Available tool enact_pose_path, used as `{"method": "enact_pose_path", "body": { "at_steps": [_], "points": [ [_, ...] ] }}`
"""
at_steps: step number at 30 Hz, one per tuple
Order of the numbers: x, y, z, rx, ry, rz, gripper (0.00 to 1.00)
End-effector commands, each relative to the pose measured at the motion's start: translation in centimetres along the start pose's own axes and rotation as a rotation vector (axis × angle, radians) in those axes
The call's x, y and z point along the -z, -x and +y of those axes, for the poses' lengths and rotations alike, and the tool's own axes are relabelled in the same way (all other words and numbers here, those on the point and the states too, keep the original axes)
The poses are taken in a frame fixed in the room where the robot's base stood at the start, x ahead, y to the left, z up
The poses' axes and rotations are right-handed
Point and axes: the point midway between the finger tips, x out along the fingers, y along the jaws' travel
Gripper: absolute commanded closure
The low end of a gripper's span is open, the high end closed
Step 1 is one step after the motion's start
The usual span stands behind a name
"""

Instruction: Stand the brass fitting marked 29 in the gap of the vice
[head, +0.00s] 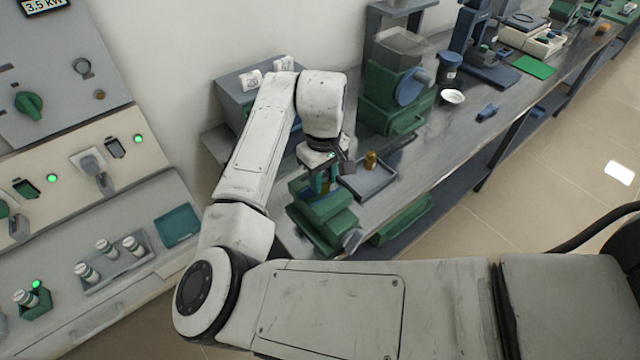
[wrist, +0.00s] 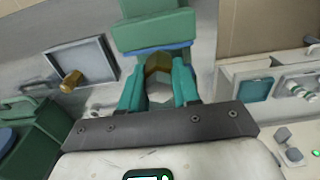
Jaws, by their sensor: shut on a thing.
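My gripper (head: 322,186) is shut on a brass fitting (wrist: 158,74) with a hexagonal grey end, held between the teal fingers in the wrist view. No number can be read on it. The green vice (head: 318,232) stands on the bench end, directly under or just beside my gripper in the head view. In the wrist view the vice (wrist: 155,28) with a blue jaw strip lies just beyond the fingertips. Its gap is mostly hidden by the fingers and fitting, so I cannot tell whether the fitting is inside it.
A grey tray (head: 378,188) beside the vice holds another brass fitting (head: 370,160). A green machine with a blue wheel (head: 410,86) stands behind it. A blue cup (head: 449,68) and white dish (head: 453,97) are farther along. The bench front beyond the tray is fairly clear.

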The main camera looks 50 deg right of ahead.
Motion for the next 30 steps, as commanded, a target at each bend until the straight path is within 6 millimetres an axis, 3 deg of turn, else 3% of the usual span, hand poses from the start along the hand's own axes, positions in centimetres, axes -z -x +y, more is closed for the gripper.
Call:
{"method": "enact_pose_path", "body": {
  "at_steps": [5, 12, 25, 26, 30],
  "points": [
    [0.9, -0.9, 0.1, 0.001, 0.000, 0.000, 1.00],
    [1.1, -3.9, 0.1, 0.000, 0.000, 0.001, 1.00],
    [1.1, -4.6, 0.1, -0.001, -0.001, 0.001, 1.00],
    [1.1, -4.6, 0.1, 0.000, -0.001, 0.001, 0.68],
    [1.1, -4.6, 0.1, 0.000, -0.001, 0.001, 0.54]
  ]
}}
